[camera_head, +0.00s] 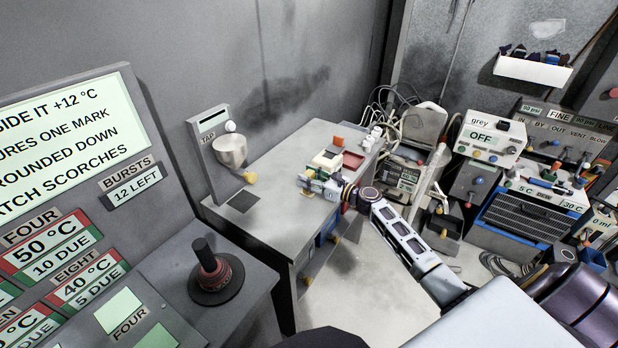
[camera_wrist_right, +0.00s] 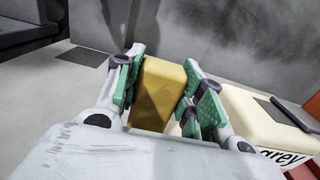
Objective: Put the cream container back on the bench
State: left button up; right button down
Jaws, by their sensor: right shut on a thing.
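The cream container (camera_head: 327,159) is at the far part of the grey bench (camera_head: 262,208) in the head view. In the right wrist view the cream container (camera_wrist_right: 262,125) is at the right, with a dark piece on top and lettering reading "grey". My right gripper (camera_head: 313,187) is beside its near side. In the wrist view my right gripper (camera_wrist_right: 160,88) is shut on a yellow block (camera_wrist_right: 158,90), which looks like the container's handle. The join is hidden by a finger. I cannot tell whether the container touches the bench. My left gripper is not in view.
A tap with a bowl (camera_head: 230,150) stands at the bench's left, near a dark plate (camera_head: 243,202). The bench's near part is clear. Cables and machines crowd the right side.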

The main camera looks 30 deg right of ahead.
jog(key=c, duration=0.8)
grip_release()
jog(key=shift+r, duration=0.1)
jog(key=shift+f, duration=0.2)
jog(key=v, duration=1.2)
jog(key=shift+r, duration=0.1)
